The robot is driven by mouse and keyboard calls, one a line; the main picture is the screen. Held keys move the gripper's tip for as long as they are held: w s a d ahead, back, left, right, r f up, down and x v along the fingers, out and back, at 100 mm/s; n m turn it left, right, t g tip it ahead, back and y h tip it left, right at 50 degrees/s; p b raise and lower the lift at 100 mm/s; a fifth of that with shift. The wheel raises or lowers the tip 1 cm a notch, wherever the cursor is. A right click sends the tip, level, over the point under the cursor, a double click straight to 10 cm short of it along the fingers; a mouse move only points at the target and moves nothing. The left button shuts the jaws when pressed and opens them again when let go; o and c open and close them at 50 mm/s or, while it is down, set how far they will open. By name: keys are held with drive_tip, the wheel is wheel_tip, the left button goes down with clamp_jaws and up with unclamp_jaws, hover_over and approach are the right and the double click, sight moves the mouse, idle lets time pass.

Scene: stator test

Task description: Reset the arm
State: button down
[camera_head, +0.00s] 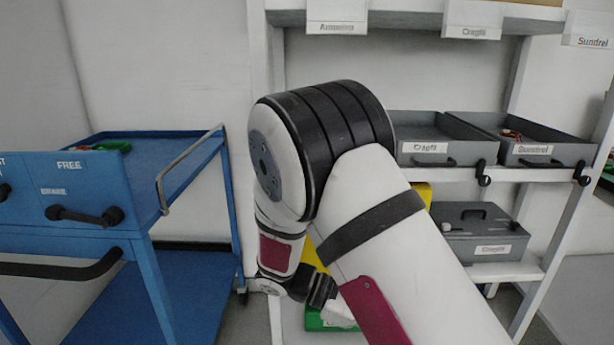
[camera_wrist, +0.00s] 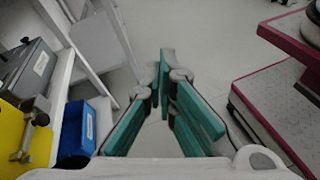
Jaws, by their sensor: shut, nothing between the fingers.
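My arm fills the middle of the head view, bent at a thick black-banded joint, with its far part hanging down in front of the shelf rack. My gripper (camera_wrist: 164,80) shows in the wrist view with its teal fingers converging at the tips. It is shut and empty, over bare grey floor. In the head view the fingers cannot be made out clearly behind the arm.
A white shelf rack (camera_head: 487,174) holds grey trays (camera_head: 435,149) and a lidded grey box (camera_head: 479,231). A blue trolley (camera_head: 193,163) stands at left. In the wrist view, a blue bin (camera_wrist: 76,133) and a yellow thing (camera_wrist: 12,125) are close on the left; floor ahead is clear.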

drive_tip(key=s+d+r+m+y, duration=0.2)
drive_tip(key=s+r+m+y, duration=0.4)
drive_tip(key=s, duration=0.3)
drive_tip(key=s+d+r+m+y, duration=0.3)
drive_tip(key=s+r+y, duration=0.2)
drive_tip(key=s+r, duration=0.35)
drive_tip(key=s+a+m+t+y, duration=0.3)
drive_tip(key=s+m+t, duration=0.1)
drive_tip(key=s, duration=0.4)
wheel_tip(320, 180, up, 31)
drive_tip(key=t+p, duration=0.4)
drive_tip(key=p, duration=2.5)
drive_tip(key=shift+s+d, duration=0.2)
drive_tip(key=shift+d, duration=0.2)
